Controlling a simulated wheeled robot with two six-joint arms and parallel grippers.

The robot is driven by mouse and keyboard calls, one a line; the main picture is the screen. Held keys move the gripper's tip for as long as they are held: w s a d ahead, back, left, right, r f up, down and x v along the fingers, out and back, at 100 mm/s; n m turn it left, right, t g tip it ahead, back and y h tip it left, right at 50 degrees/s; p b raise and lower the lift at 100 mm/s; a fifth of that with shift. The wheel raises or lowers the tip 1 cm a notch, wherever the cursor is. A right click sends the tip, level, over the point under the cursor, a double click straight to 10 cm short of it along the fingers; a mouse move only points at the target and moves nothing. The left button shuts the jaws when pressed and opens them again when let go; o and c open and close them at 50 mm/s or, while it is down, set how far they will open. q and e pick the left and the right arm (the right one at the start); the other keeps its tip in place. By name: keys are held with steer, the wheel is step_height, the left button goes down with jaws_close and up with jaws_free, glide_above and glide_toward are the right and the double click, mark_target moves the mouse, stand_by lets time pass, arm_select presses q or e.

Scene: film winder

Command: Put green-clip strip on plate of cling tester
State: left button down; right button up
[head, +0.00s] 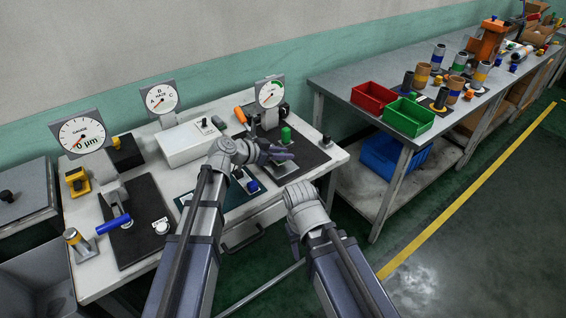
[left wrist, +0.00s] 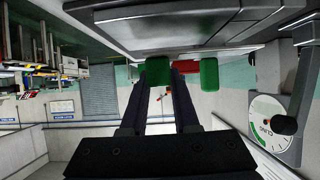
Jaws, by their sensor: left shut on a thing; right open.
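The cling tester (head: 270,93), a round white dial with a green arc over a dark base, stands at the right end of the white table. My left gripper (head: 284,152) is over this base. It is shut on the green-clip strip, which is mostly hidden in the head view. In the left wrist view two green blocks show by my left fingertips (left wrist: 172,72); I cannot tell which is the clip. A green upright cylinder (head: 286,135) shows just behind the fingers in the head view. The plate is hard to make out. My right gripper (head: 297,190) is open and empty near the front edge.
A white box (head: 188,144) and two more dial gauges stand to the left. A blue-handled tester (head: 114,224) is at the far left. A grey bench on the right holds a red bin (head: 373,97), a green bin (head: 408,117) and several cylinders.

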arm_select(q)
steer(key=shift+f+b, duration=0.3)
steer(key=shift+f, duration=0.55)
arm_select(e)
steer(key=shift+f, duration=0.8)
arm_select(q)
steer(key=shift+f, duration=0.2)
steer(key=c, duration=0.7)
jaws_free()
steer(key=shift+o, duration=0.2)
steer(key=shift+r, duration=0.1)
arm_select(e)
steer(key=shift+f, duration=0.15)
arm_select(q)
steer(key=shift+r, duration=0.1)
steer(key=shift+s+a+r, duration=0.1)
steer(key=shift+a+r, duration=0.05)
steer(key=shift+r, duration=0.1)
steer(key=p+v, duration=0.5)
steer(key=v, duration=0.5)
steer(key=shift+s+a, duration=0.1)
steer(key=shift+a, duration=0.1)
steer(key=shift+s+a+r+p, duration=0.2)
steer(key=shift+s+a+p, duration=0.1)
steer(key=shift+a+p, duration=0.15)
arm_select(e)
step_height(320, 180, up, 6)
